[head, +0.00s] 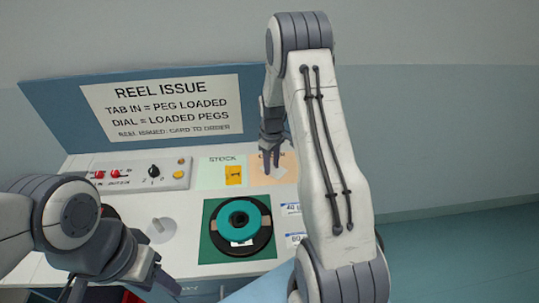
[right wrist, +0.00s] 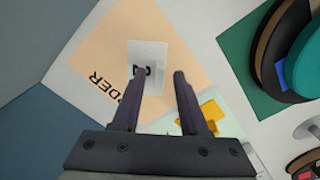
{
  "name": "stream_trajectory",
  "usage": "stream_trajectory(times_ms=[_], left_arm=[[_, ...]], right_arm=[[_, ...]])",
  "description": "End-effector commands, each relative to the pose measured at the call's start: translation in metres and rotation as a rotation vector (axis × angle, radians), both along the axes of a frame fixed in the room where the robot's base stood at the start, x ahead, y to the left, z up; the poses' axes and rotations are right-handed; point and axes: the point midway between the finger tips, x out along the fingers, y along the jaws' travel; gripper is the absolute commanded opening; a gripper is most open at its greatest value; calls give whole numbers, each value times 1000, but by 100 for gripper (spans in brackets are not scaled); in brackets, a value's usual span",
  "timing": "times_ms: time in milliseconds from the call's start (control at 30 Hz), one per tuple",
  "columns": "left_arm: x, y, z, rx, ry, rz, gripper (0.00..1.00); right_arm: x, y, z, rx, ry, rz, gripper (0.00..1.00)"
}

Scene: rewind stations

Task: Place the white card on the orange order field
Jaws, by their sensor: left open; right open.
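The white card (right wrist: 148,55) lies on the orange order field (right wrist: 95,62) in the right wrist view, with a small black mark showing near the finger. In the head view the order field (head: 289,178) is at the back of the table, and the card there is partly hidden by my gripper. My right gripper (head: 271,172) is open above the field; its fingertips (right wrist: 160,73) show at the card's lower end, one overlapping it and one beside it. Whether a finger touches the card I cannot tell. My left gripper (head: 122,287) is open and empty at the lower left.
Left of the order field is the pale green stock field (head: 208,175) with a yellow card (head: 234,175). In front, a teal reel (head: 238,219) sits on a dark green mat (head: 210,245). A control panel (head: 130,176) stands at left, and a sign board (head: 60,100) behind.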

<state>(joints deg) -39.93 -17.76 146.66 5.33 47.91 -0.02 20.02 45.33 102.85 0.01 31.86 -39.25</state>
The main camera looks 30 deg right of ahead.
Motion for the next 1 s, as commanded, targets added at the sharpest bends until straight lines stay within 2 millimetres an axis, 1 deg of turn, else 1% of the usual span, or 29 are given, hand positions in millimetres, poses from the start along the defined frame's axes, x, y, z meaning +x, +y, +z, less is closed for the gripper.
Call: stream_trajectory(times_ms=[167,300,400,500,633,800,867,900,967,1000], left_arm=[[0,0,-9,0,0,0,50],[0,0,-15,0,0,0,50],[0,0,-18,1,1,0,50],[0,0,-20,0,0,0,50],[0,0,-21,0,0,0,50],[0,0,-21,0,0,0,50],[0,0,-21,0,0,0,50],[0,0,-21,0,0,0,50],[0,0,-21,0,0,0,50],[0,0,-21,0,0,0,50]], right_arm=[[2,-1,30,-3,-7,0,43],[2,-1,62,-2,-8,0,43],[1,-1,82,-3,-7,0,43],[1,0,99,-2,-5,0,43],[1,0,112,-1,-3,0,43],[0,1,118,-1,-1,1,43],[0,9,120,0,-3,8,43],[-1,20,124,1,-4,18,43],[-6,47,132,4,-9,38,43],[-12,73,140,7,-14,56,43]])
